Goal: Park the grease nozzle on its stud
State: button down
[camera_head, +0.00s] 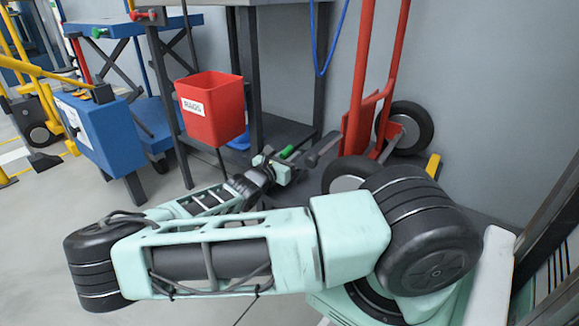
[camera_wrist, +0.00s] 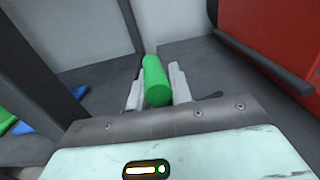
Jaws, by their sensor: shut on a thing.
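My gripper (camera_wrist: 155,92) is shut on a green cylinder, which I take to be the grease nozzle (camera_wrist: 155,78). In the wrist view the nozzle lies between the two pale fingers and sticks out past their tips. In the head view my gripper (camera_head: 280,163) is at the end of my outstretched arm, and a bit of the green nozzle (camera_head: 287,152) shows there. It is in front of the dark bench's lower shelf, left of the red hand truck. I cannot make out the stud in either view.
A red bin labelled RAGS (camera_head: 211,107) hangs on the dark bench (camera_head: 256,75), left of and above my gripper. A red hand truck (camera_head: 359,110) with black wheels stands at right against the grey wall. A blue cabinet (camera_head: 95,130) is at left. Open floor lies at lower left.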

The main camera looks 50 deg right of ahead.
jog(key=shift+f, duration=0.95)
jog(key=shift+r, duration=0.15)
jog(key=c, duration=1.3)
grip_release()
jog(key=shift+o, duration=0.2)
